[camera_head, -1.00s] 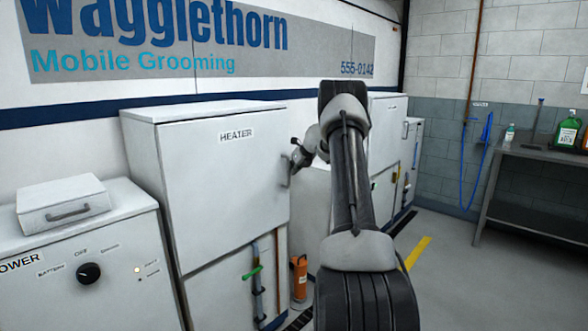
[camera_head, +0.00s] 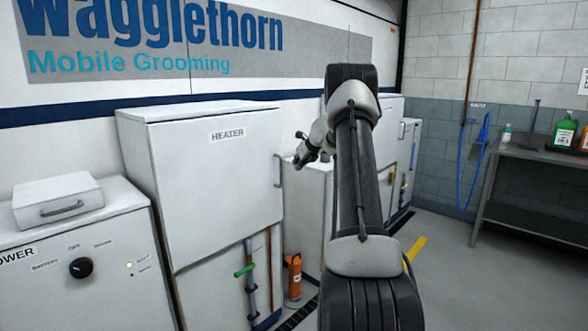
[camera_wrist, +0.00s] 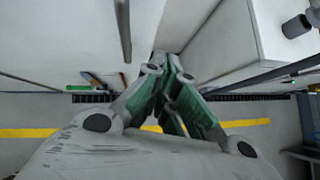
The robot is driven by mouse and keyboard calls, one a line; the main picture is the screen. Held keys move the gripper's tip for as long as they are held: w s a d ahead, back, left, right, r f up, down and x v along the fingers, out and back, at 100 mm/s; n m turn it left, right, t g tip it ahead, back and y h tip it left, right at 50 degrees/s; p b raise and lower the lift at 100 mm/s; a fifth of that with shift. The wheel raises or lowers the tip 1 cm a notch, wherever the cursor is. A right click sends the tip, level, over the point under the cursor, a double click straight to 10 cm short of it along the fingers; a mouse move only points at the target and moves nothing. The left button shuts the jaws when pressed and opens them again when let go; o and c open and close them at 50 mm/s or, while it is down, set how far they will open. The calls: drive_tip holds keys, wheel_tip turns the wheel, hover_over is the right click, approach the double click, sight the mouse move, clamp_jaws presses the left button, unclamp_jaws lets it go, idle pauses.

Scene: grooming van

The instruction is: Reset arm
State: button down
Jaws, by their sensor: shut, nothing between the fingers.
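My gripper (camera_head: 301,151) is at the end of my raised arm, to the right of the white heater cabinet (camera_head: 215,185). It points left toward the cabinet's door handle (camera_head: 278,170) with a small gap between them. In the wrist view my gripper's fingers (camera_wrist: 165,80) are together and hold nothing. The cabinet handle also shows in the wrist view (camera_wrist: 123,30), to the left of the fingers. The heater door is closed.
A white power cabinet (camera_head: 95,285) with a dark knob (camera_head: 81,268) stands at the left. An orange cylinder (camera_head: 293,278) stands on the floor beside the heater cabinet. A grey bench (camera_head: 530,155) with bottles is at the right. The floor at front right is clear.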

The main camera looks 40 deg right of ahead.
drive_tip(key=v, duration=0.5)
drive_tip(key=shift+s+d, duration=0.1)
drive_tip(key=shift+d, duration=0.3)
